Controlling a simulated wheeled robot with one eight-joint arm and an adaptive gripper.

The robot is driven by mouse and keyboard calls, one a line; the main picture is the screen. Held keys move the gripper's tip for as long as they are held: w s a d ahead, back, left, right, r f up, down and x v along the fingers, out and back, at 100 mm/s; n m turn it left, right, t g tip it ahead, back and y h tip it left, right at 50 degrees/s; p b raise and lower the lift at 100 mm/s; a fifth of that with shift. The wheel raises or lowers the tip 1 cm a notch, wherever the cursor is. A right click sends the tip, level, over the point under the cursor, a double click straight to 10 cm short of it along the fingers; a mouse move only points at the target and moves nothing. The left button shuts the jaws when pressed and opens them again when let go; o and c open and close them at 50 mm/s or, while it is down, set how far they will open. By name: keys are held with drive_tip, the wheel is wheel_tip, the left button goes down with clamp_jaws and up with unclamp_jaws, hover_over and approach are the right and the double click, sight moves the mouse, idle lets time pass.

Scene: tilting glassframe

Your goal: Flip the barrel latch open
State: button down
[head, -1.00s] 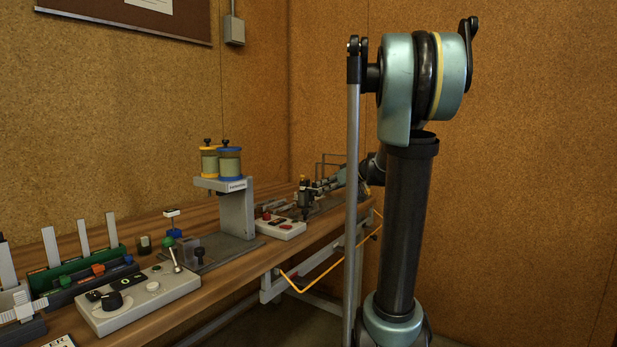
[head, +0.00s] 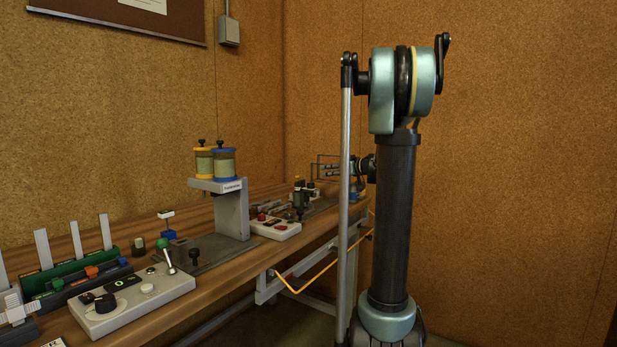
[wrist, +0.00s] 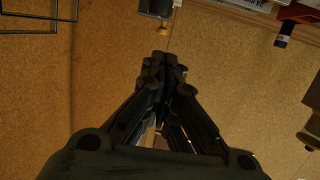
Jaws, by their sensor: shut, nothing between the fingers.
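My gripper (wrist: 163,62) is shut and empty in the middle of the wrist view, with the tan wall behind its tips. In the head view my gripper (head: 331,171) is small, near thin dark wire frames at the far end of the bench, and its fingers are hard to make out. I cannot pick out the barrel latch for certain in either view. A small dark fixture (head: 299,199) stands at the far bench end, left of and below my gripper. Whether the latch is on it is too small to tell.
The wooden bench (head: 190,305) runs along the left wall. It holds a grey stand (head: 231,212) with two spools, a red-button box (head: 275,229) and a white control panel (head: 130,300). Dark frames (wrist: 28,16) and a black-handled part (wrist: 283,30) edge the wrist view.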

drive_tip(key=x, duration=1.4)
drive_tip(key=shift+d, duration=0.15)
